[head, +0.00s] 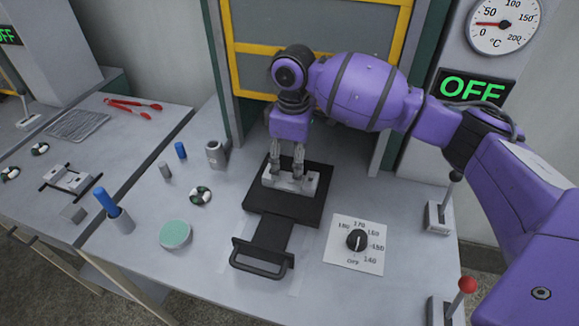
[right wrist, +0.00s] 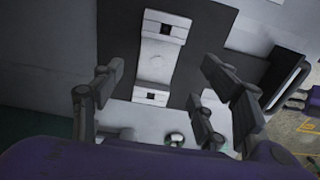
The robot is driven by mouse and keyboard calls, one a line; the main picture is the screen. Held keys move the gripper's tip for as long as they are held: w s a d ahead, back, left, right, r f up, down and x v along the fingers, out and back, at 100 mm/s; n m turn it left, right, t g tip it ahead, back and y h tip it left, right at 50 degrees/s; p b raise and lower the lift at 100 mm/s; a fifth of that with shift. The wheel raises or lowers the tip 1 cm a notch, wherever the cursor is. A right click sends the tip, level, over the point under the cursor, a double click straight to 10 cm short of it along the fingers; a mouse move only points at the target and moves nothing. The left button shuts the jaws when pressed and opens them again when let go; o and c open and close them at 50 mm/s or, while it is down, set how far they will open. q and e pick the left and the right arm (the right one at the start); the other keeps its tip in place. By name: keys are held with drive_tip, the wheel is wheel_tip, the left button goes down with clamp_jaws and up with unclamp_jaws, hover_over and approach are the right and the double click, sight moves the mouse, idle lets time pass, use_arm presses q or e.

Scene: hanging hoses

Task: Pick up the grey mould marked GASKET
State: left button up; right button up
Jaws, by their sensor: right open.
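A light grey block-like mould (head: 309,184) lies on the black sliding tray (head: 255,201) in front of the press. No GASKET marking is legible on it. In the right wrist view the mould (right wrist: 156,62) is a long pale piece with a dark square hole near each end. My right gripper (head: 287,170) points down just above the mould, with its fingers spread. In the right wrist view the open fingers (right wrist: 160,70) appear on either side of the mould, and I cannot tell whether they touch it. My left gripper is not in view.
The tray has a black handle (head: 261,262) at the front. A dial plate (head: 355,244) is to its right, with red-knobbed lever (head: 467,285) beyond. A green disc (head: 175,235), blue-topped cylinder (head: 108,202) and small pieces stand left. A second grey block (head: 68,179) lies on the left table.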

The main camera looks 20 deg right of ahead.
sight(291, 179)
drive_tip(key=shift+a+f, duration=0.1)
drive_tip(key=shift+f, duration=0.65)
drive_tip(key=f, duration=0.4)
drive_tip(key=shift+w+f, duration=0.2)
drive_tip(key=shift+w, duration=0.1)
drive_tip(key=c, duration=1.5)
drive_tip(key=shift+c, duration=1)
drive_tip(key=shift+r, duration=0.15)
